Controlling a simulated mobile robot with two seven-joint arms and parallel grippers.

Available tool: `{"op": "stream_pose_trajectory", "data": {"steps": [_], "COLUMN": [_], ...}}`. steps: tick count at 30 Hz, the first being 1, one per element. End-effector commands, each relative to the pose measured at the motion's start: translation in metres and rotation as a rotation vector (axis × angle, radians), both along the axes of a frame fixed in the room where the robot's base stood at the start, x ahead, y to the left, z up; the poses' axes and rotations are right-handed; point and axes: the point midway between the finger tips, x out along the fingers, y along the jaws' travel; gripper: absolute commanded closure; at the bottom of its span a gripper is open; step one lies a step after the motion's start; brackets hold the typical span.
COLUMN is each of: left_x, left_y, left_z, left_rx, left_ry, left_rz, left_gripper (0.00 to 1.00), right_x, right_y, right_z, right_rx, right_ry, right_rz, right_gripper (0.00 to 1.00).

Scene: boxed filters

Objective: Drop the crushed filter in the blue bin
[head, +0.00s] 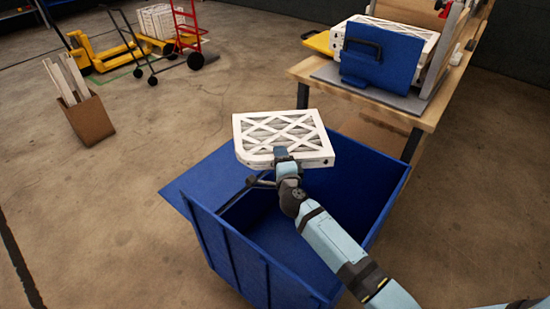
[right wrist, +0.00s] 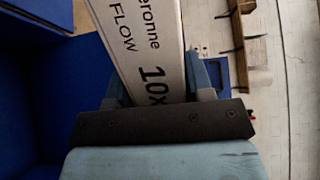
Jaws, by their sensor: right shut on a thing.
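A white-framed pleated filter (head: 280,132) with a lattice face and one rounded-off corner is held flat above the blue bin (head: 225,245). My right gripper (head: 283,158) is shut on the near edge of this filter. In the right wrist view, the fingers of my right gripper (right wrist: 163,85) clamp the filter's printed edge (right wrist: 145,45) from both sides. The bin is open at the top, and its visible inside is empty. The filter hides part of the bin's far rim. My left gripper is not in view.
A wooden workbench (head: 440,113) stands at the back right, with a blue handled part (head: 380,62) and another white filter on it. A cardboard box (head: 88,120) with white pieces, a red hand truck (head: 190,35) and a yellow pallet jack (head: 95,50) stand left. Floor left of the bin is clear.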

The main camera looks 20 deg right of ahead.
Motion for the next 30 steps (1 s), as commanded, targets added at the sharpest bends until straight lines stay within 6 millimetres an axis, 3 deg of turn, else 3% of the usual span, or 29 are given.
{"op": "stream_pose_trajectory", "data": {"steps": [16,21,30], "left_x": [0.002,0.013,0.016], "left_y": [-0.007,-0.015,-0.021], "left_z": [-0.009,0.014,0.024], "left_rx": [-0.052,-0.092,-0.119], "left_ry": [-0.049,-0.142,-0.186], "left_rz": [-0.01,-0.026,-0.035], "left_gripper": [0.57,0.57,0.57], "right_x": [-0.066,-0.077,-0.084], "right_y": [-0.039,-0.045,-0.049], "right_z": [-0.036,-0.04,-0.04], "right_rx": [-0.001,-0.001,0.0], "right_ry": [0.0,0.0,-0.001], "right_rz": [0.0,0.0,0.0], "right_gripper": [0.79,0.79,0.79]}}
